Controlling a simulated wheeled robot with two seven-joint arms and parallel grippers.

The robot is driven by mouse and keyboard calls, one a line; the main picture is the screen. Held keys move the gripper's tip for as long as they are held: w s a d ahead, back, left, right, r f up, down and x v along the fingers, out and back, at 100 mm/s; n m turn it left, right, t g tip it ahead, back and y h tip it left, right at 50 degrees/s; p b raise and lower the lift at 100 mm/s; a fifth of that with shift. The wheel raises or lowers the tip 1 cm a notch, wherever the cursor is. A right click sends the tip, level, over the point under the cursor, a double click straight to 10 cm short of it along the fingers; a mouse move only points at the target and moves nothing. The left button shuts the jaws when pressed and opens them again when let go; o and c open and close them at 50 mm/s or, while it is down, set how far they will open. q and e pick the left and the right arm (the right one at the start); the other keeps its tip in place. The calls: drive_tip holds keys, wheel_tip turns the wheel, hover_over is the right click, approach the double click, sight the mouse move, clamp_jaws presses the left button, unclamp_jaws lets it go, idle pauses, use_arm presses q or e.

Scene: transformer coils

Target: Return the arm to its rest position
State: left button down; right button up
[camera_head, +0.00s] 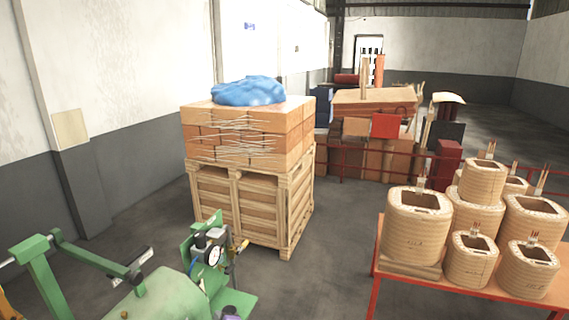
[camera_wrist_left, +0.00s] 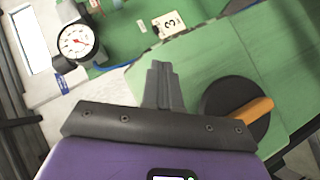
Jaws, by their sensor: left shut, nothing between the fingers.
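My left gripper (camera_wrist_left: 160,78) shows in the left wrist view with its two grey fingers pressed together and nothing between them. Its purple body fills the bottom of that view. The fingers stand over a green machine surface, beside a black round knob with an orange handle (camera_wrist_left: 254,112). I cannot tell whether they touch the green surface. In the head view only a small purple part shows at the bottom edge, by the green machine (camera_head: 150,298); the fingers are not clear there. My right gripper is in neither view.
A pressure gauge (camera_head: 214,255) stands on the green machine; it also shows in the left wrist view (camera_wrist_left: 76,41). A wooden crate (camera_head: 243,205) stands behind. Several coils (camera_head: 415,228) stand on an orange table (camera_head: 377,262) at right. Grey floor is clear between crate and table.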

use_arm(q)
drive_tip(key=s+d+f+m+g+h, duration=0.2)
drive_tip(key=s+f+m+g+h, duration=0.55)
drive_tip(key=s+f, duration=1.1)
drive_tip(key=s+d+f+m+g+h, duration=0.2)
drive_tip(key=s+d+m, duration=0.2)
drive_tip(key=s, duration=0.5)
drive_tip(key=s+d+f+m+g+h, duration=0.15)
drive_tip(key=s+d+m, duration=0.25)
drive_tip(key=s, duration=0.5)
wheel_tip(320, 180, down, 17)
drive_tip(key=b, duration=1.7)
drive_tip(key=shift+w+a+g, duration=0.15)
drive_tip(key=shift+a+g, duration=0.05)
drive_tip(key=shift+g, duration=0.1)
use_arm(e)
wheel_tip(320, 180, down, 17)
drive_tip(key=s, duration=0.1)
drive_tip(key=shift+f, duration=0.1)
